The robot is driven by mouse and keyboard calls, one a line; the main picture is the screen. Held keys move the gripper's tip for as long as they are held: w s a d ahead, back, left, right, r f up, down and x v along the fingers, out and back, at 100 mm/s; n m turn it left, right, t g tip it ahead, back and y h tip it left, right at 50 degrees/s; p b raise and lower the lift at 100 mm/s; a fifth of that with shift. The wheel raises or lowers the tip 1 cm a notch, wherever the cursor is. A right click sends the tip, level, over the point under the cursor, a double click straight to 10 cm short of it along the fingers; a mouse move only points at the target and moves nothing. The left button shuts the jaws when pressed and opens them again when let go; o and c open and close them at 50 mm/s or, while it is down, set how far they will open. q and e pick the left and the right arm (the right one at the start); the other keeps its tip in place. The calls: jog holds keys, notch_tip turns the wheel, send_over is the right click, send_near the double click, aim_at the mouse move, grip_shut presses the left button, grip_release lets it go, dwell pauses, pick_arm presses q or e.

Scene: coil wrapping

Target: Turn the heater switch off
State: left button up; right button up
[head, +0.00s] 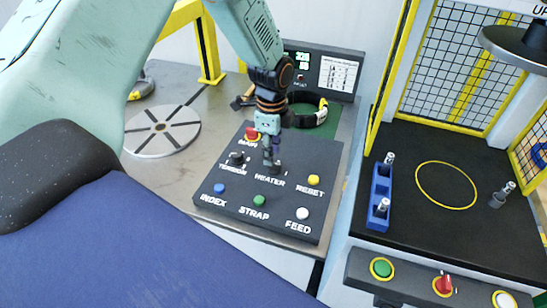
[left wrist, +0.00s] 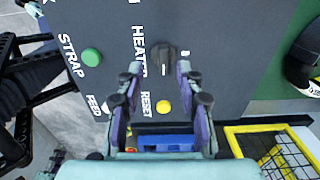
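The heater switch (head: 277,169) is a small black knob above the HEATER label on the dark control panel (head: 325,160). In the left wrist view the knob (left wrist: 163,56) sits just beyond the fingertips, roughly between their lines, with a white mark beside it. My left gripper (head: 269,160) points down over the panel at the switch and partly covers it in the head view. In the left wrist view its two fingers (left wrist: 158,72) are apart with nothing between them. Whether they touch the knob cannot be told.
Around the switch are the yellow RESET button (head: 314,180), green STRAP button (head: 260,201), white FEED button (head: 302,214), blue INDEX button (head: 219,188), black TENSION knob (head: 237,158) and a red control (head: 252,134). A display box (head: 318,72) stands behind. A caged station (head: 420,145) is at right.

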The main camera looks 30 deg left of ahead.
aim_at(275, 162)
pick_arm(q)
jog(key=f, duration=0.3)
jog(key=shift+w+d+f, duration=0.2)
jog(key=shift+w+f, duration=0.05)
jog(key=shift+w, duration=0.05)
jog(key=shift+w+f, duration=0.25)
jog(key=shift+f, duration=0.15)
jog(key=shift+s+a+r, duration=0.15)
jog(key=shift+s+r, duration=0.1)
jog(key=shift+s, duration=0.25)
jog(key=shift+c, duration=1.3)
jog(key=shift+w+d+f, duration=0.15)
jog(key=shift+w+d, duration=0.05)
jog(key=shift+w, duration=0.25)
jog(key=c, duration=0.4)
jog(key=shift+s+a, duration=0.1)
jog(key=shift+s, duration=0.05)
grip_shut()
